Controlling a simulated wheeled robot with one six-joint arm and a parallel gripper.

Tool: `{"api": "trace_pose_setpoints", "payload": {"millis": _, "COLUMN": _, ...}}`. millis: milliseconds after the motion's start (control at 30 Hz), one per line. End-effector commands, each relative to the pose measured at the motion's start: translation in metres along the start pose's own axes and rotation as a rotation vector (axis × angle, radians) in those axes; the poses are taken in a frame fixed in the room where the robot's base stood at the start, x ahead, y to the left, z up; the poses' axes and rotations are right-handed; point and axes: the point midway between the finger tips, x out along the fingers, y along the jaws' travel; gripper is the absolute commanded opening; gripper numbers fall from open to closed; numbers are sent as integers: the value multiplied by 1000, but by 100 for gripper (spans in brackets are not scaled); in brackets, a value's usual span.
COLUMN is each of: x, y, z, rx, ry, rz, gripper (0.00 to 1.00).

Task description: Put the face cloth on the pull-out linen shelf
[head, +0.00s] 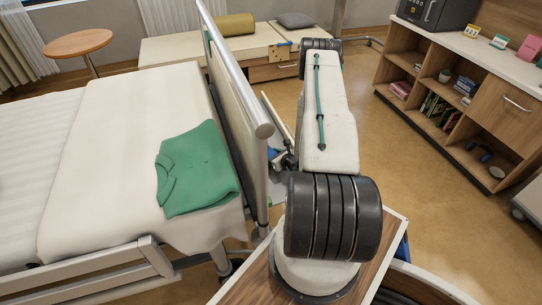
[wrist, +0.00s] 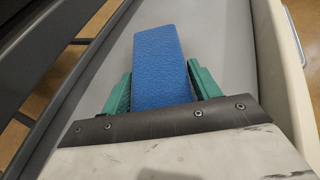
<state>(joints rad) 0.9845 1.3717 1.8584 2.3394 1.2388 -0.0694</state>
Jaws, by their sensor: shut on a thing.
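The face cloth is a blue, folded, rough-textured piece (wrist: 160,60) in the wrist view. My gripper (wrist: 162,80) has its green fingers on either side of the cloth and is shut on it. Below is a flat grey surface with a raised cream edge (wrist: 268,80), which looks like the pull-out linen shelf. There my arm hides most of the shelf and gripper, with a small blue patch of cloth (head: 272,153) visible. I cannot tell whether the cloth touches the shelf.
The bed's end board (head: 236,110) and rail stand close to the left of my arm. A green garment (head: 196,170) lies on the bed. A low bench (head: 180,50) is behind, and an open shelf unit (head: 440,85) stands right. The floor between is clear.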

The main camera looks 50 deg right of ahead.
Motion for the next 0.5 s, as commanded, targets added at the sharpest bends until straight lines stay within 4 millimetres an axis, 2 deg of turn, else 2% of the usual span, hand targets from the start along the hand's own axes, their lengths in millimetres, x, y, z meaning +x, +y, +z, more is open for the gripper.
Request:
{"api": "trace_pose_setpoints", "payload": {"millis": 233, "x": 1, "y": 0, "z": -3, "rx": 1, "ry": 1, "rz": 0, "gripper": 39}}
{"api": "trace_pose_setpoints", "payload": {"millis": 267, "x": 1, "y": 0, "z": -3, "rx": 1, "ry": 1, "rz": 0, "gripper": 67}}
{"api": "trace_pose_setpoints", "payload": {"millis": 300, "x": 1, "y": 0, "z": -2, "rx": 1, "ry": 1, "rz": 0, "gripper": 78}}
{"api": "trace_pose_setpoints", "payload": {"millis": 333, "x": 1, "y": 0, "z": -2, "rx": 1, "ry": 1, "rz": 0, "gripper": 83}}
{"api": "trace_pose_setpoints", "payload": {"millis": 500, "x": 1, "y": 0, "z": -2, "rx": 1, "ry": 1, "rz": 0, "gripper": 83}}
